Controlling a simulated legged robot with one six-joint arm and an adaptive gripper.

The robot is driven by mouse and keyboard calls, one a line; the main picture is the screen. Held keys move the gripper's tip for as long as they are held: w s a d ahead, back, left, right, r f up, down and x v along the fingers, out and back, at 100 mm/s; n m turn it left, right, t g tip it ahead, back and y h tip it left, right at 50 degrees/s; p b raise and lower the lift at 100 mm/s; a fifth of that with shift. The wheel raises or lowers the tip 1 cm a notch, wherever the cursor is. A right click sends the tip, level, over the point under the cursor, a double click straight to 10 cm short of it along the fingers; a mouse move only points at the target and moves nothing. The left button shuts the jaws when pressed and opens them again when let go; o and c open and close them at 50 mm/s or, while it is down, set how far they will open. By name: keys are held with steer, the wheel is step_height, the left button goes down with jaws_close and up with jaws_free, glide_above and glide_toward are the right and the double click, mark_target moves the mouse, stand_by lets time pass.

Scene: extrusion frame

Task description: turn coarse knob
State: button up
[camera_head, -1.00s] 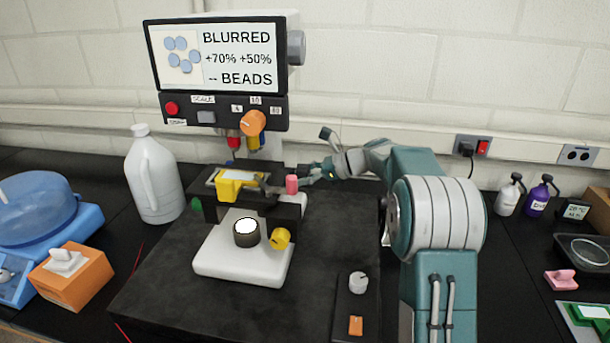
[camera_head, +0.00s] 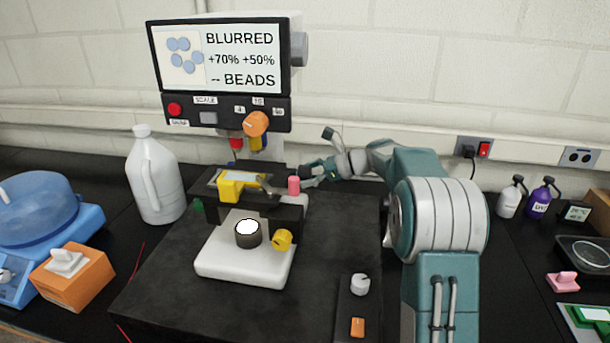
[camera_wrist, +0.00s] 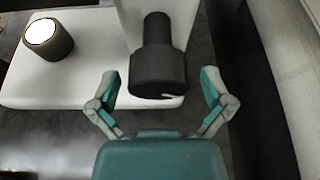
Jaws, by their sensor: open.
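The microscope (camera_head: 218,262) stands on a dark slab, with a white base, a yellow piece on its stage and a screen above reading "BLURRED +70% +50% -- BEADS". In the wrist view, a dark stepped knob (camera_wrist: 158,70), apparently the coarse knob, sticks out from the white body toward my gripper (camera_wrist: 159,80). My gripper is open, with one finger on each side of the knob's wide end; gaps show on both sides. In the head view, my gripper (camera_head: 312,174) is at the microscope's right side, behind the pink knob (camera_head: 293,186). I cannot make out the dark knob there.
A white jug (camera_head: 155,180) stands left of the microscope. A yellow knob (camera_head: 281,240) is on its base front. A small control box with a white knob (camera_head: 360,284) sits at the slab's front right. The slab between that box and the microscope is clear.

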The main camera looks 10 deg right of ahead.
steer(key=v, duration=1.1)
steer(key=shift+d, duration=0.3)
steer(key=shift+r, duration=0.15)
steer(key=w+a+f+n+t, duration=0.1)
steer(key=a, duration=0.2)
steer(key=w+a+f+n+t, duration=0.1)
steer(key=a+f+n, duration=0.1)
steer(key=a, duration=0.1)
steer(key=w+a+f+n+t, duration=0.1)
steer(key=w+a+n, duration=0.1)
steer(key=a, duration=0.2)
steer(key=shift+a+f+t+h, duration=0.1)
steer(key=shift+f+t+h, duration=0.1)
steer(key=shift+t+h, duration=0.15)
steer(key=c, duration=1.1)
